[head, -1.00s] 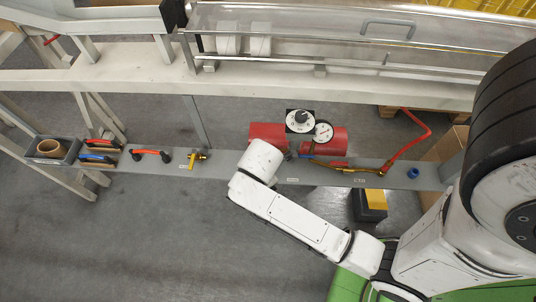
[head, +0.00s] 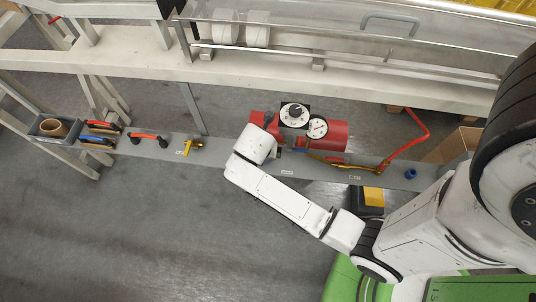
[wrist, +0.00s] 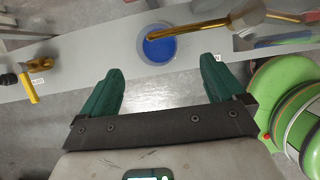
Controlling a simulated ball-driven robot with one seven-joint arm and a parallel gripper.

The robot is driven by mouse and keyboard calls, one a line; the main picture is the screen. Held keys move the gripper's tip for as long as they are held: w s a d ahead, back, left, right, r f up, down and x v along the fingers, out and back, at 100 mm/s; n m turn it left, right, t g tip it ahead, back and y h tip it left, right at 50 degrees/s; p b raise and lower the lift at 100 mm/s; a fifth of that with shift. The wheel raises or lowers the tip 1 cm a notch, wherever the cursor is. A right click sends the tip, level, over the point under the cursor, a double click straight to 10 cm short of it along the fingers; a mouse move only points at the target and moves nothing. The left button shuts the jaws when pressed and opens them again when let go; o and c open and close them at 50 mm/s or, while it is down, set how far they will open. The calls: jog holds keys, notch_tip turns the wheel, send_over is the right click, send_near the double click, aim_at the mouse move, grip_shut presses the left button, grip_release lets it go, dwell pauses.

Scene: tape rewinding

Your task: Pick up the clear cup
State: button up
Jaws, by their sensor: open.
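The clear cup (wrist: 174,50), a see-through round rim with blue inside, sits on the grey shelf in the wrist view. The curved end of a gold rod (wrist: 190,32) crosses over its upper part. My gripper (wrist: 164,78) has two green fingers spread wide and empty. The cup lies just beyond the fingertips, roughly centred between them, and is not touched. I cannot tell the height gap. In the head view I cannot make out the cup; my arm covers that part of the shelf.
A red cylinder with dials (head: 325,132) stands behind my arm's end. A brass valve (head: 192,146), a red handle (head: 148,138) and a grey bin (head: 52,128) lie leftward on the shelf (head: 225,157). A blue ring (head: 411,174) and red hose (head: 405,146) are rightward.

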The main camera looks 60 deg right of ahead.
jog(key=b+x, duration=0.1)
jog(key=x, duration=0.4)
jog(key=shift+f, duration=0.15)
jog(key=shift+w+b+x, duration=0.15)
jog(key=shift+b+x, duration=0.1)
jog(key=shift+x, duration=1.2)
jog(key=shift+w+b+x, duration=0.1)
jog(key=shift+b+x, duration=0.15)
jog(key=shift+x, duration=1.15)
jog(key=shift+d, duration=0.15)
jog(key=shift+c, duration=0.2)
jog(key=c, duration=1.1)
jog(key=shift+r, duration=0.3)
